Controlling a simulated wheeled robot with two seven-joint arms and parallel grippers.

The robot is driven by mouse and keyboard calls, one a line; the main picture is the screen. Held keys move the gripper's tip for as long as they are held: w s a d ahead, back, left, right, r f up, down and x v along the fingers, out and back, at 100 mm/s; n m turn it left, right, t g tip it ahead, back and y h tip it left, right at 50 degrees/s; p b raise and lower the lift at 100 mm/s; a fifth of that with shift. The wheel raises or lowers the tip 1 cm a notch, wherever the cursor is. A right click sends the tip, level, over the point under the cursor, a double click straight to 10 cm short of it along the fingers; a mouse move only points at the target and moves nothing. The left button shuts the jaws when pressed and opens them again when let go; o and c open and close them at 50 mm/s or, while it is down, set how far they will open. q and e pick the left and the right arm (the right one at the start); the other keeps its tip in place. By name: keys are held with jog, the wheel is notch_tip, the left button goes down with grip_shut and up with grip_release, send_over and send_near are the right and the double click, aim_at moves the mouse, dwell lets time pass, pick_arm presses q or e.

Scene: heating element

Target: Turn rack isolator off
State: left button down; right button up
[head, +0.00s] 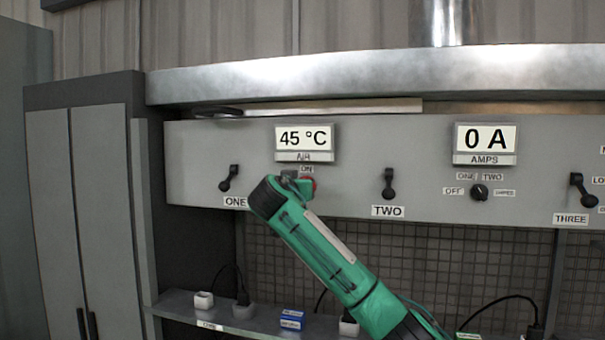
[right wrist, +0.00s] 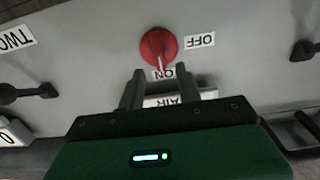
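The red rotary knob (right wrist: 158,45) is on the grey panel, with an ON label (right wrist: 162,74) and an OFF label (right wrist: 200,40) beside it. The right wrist view is upside down. The knob's pale pointer mark points toward ON. In the head view the knob (head: 312,184) shows only as a red edge behind my right gripper (head: 290,180). My right gripper (right wrist: 160,75) is open and empty, its two fingers pointing at the knob and spread either side of its line. Whether they touch the knob cannot be told. My left gripper is not in view.
Black levers ONE (head: 229,178), TWO (head: 388,184) and THREE (head: 582,190) stick out from the panel. A small black selector (head: 479,192) sits under the 0 A display (head: 485,138). The 45 °C display (head: 303,137) is above the knob. A shelf (head: 180,307) runs below.

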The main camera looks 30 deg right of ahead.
jog(key=shift+p+x, duration=0.7)
jog(key=shift+x, duration=0.95)
grip_shut()
